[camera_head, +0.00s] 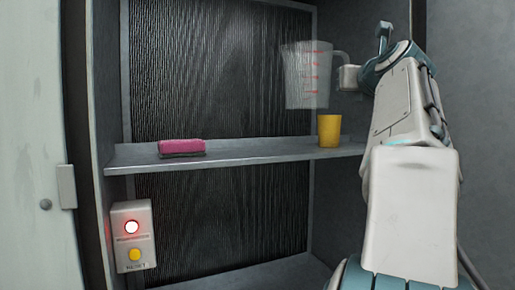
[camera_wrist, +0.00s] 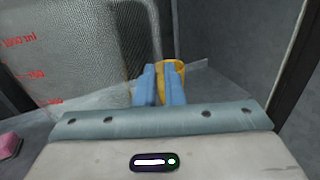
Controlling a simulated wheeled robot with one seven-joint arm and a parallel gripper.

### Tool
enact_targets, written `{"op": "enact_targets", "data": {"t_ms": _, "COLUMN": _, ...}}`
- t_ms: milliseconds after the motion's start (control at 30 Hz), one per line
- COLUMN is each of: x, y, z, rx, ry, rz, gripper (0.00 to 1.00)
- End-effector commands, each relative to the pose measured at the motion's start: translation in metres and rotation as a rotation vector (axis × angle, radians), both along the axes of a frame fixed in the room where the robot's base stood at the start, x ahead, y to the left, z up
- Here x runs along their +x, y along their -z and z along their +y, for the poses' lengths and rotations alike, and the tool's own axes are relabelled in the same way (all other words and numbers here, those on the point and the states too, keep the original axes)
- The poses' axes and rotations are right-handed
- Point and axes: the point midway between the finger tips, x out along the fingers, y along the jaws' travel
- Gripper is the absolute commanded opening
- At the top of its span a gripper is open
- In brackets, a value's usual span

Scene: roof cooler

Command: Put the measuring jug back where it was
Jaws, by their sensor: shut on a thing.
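The measuring jug (camera_head: 306,75) is clear with red marks and a handle on its right side. It is upright and appears held above the shelf (camera_head: 245,152). My gripper (camera_head: 347,78) is shut on the jug's handle from the right. In the wrist view the jug's marked wall (camera_wrist: 70,55) fills the left side, beside the blue fingers (camera_wrist: 159,85). The exact grip on the handle is hard to make out there.
A yellow cup (camera_head: 329,131) stands on the shelf's right end, below the jug. A pink sponge-like block (camera_head: 181,146) lies at the left of the shelf. The shelf between them is clear. A box with a red light (camera_head: 132,236) is mounted below left.

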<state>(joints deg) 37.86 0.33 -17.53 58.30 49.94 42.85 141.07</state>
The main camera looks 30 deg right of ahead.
Motion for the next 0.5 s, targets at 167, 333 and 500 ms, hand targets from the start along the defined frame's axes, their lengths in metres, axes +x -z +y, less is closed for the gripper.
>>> {"op": "enact_targets", "data": {"t_ms": 167, "x": 0.020, "y": 0.014, "z": 0.015, "rx": 0.002, "ry": -0.009, "rz": 0.000, "gripper": 0.00}}
{"op": "enact_targets", "data": {"t_ms": 333, "x": 0.054, "y": 0.037, "z": 0.036, "rx": 0.003, "ry": -0.010, "rz": 0.002, "gripper": 0.00}}
{"op": "enact_targets", "data": {"t_ms": 500, "x": 0.082, "y": 0.057, "z": 0.053, "rx": 0.000, "ry": -0.006, "rz": 0.001, "gripper": 0.00}}
